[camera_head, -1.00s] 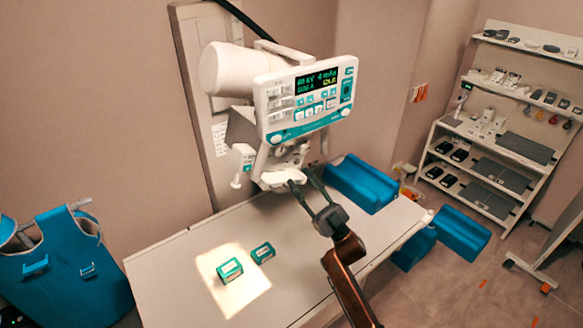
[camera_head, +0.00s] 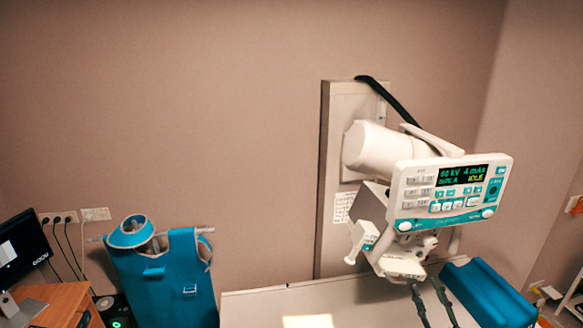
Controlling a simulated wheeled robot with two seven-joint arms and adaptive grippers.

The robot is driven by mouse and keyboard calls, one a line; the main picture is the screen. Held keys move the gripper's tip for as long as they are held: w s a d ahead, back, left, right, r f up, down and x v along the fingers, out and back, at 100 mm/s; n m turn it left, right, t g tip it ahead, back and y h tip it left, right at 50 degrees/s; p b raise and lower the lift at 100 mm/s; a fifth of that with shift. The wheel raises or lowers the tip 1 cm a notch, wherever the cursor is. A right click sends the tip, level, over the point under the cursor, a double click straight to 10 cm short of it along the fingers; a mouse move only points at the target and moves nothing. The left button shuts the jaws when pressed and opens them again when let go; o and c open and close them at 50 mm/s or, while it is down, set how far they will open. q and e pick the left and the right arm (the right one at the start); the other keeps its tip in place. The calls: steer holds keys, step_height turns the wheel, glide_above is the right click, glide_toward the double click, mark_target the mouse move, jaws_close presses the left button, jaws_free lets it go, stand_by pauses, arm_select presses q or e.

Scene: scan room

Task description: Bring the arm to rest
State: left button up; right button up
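My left gripper is not in view.
The control panel (camera_head: 452,192) on the tube head reads IDLE. The white table (camera_head: 255,305) lies below, with a lit patch. A blue cushion (camera_head: 487,293) is at right. A blue apron (camera_head: 165,285) hangs at left, beside a desk (camera_head: 55,300) and monitor (camera_head: 22,248).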

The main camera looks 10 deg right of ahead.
steer(key=s+d+f+m+g+h, duration=0.15)
steer(key=f+m+g+h, duration=0.3)
steer(key=f, duration=0.75)
steer(key=s+d+f+m+g+h, duration=0.1)
steer(key=s+f+m+g+h, duration=0.35)
steer(key=f, duration=0.75)
steer(key=s+a+f+n+g, duration=0.1)
steer(key=s+a+f+g, duration=0.45)
steer(key=s+f, duration=0.4)
steer(key=s+a+f+n+g, duration=0.1)
steer(key=s+a+f+g, duration=0.45)
steer(key=s, duration=0.75)
step_height(320, 180, down, 40)
steer(key=s+g+y+b, duration=0.1)
steer(key=s+g+b, duration=0.1)
steer(key=b, duration=0.7)
steer(key=s+f+g+b, duration=0.1)
steer(key=s+f+b, duration=0.2)
steer(key=s+f, duration=0.7)
steer(key=s+f+b, duration=0.4)
steer(key=s+f, duration=0.6)
steer(key=f, duration=0.5)
steer(key=shift+d+f+n+g, duration=0.2)
steer(key=shift+f+n+g, duration=0.1)
steer(key=shift+n+g, duration=0.1)
